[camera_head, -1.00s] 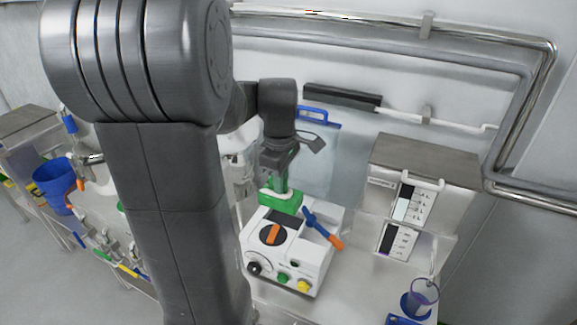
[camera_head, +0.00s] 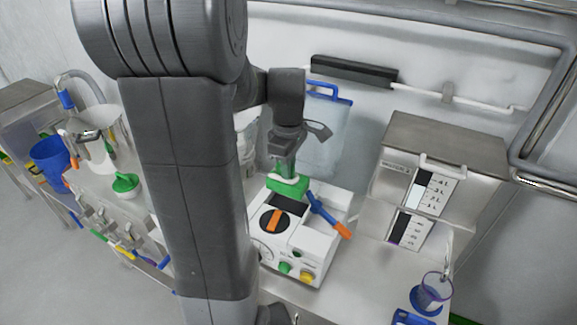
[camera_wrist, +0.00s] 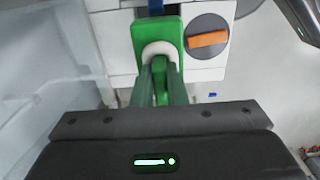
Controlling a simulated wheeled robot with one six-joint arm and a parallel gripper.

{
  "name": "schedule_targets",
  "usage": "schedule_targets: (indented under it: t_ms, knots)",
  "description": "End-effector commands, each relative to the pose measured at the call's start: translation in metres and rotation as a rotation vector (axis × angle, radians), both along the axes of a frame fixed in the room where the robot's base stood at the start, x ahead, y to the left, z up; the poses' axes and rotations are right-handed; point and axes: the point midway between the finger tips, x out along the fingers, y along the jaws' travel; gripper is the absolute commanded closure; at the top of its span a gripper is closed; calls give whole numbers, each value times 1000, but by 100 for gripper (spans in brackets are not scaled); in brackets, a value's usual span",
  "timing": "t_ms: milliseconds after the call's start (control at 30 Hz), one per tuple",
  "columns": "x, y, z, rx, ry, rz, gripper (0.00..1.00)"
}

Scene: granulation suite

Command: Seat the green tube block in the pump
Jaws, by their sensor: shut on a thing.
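The green tube block (camera_head: 287,186) is at the back of the white pump (camera_head: 296,264), behind its dark recess (camera_head: 289,204). My gripper (camera_head: 284,170) reaches down from above and is shut on the block. In the wrist view the gripper's fingers (camera_wrist: 161,85) meet the green block (camera_wrist: 174,38) beside a white curved tube (camera_wrist: 159,49). The pump's grey dial with an orange bar (camera_wrist: 208,39) shows right of the block. The block's underside is hidden, so I cannot tell whether it touches the pump.
A blue lever with an orange end (camera_head: 328,215) stands at the pump's right side. A blue-handled clear panel (camera_head: 322,130) hangs behind. A blue bucket (camera_head: 50,160) is far left.

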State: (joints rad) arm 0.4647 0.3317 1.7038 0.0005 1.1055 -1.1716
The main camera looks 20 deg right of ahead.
Motion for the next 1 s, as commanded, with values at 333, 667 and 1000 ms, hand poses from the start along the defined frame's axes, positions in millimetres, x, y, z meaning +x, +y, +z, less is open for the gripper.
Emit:
schedule_targets:
  t_ms: [333, 667, 1000]
  knots:
    - [0, 0, -20, 0, 0, 0, 100]
    - [0, 0, -47, 1, 2, 0, 100]
    - [0, 0, -71, 0, 0, 0, 100]
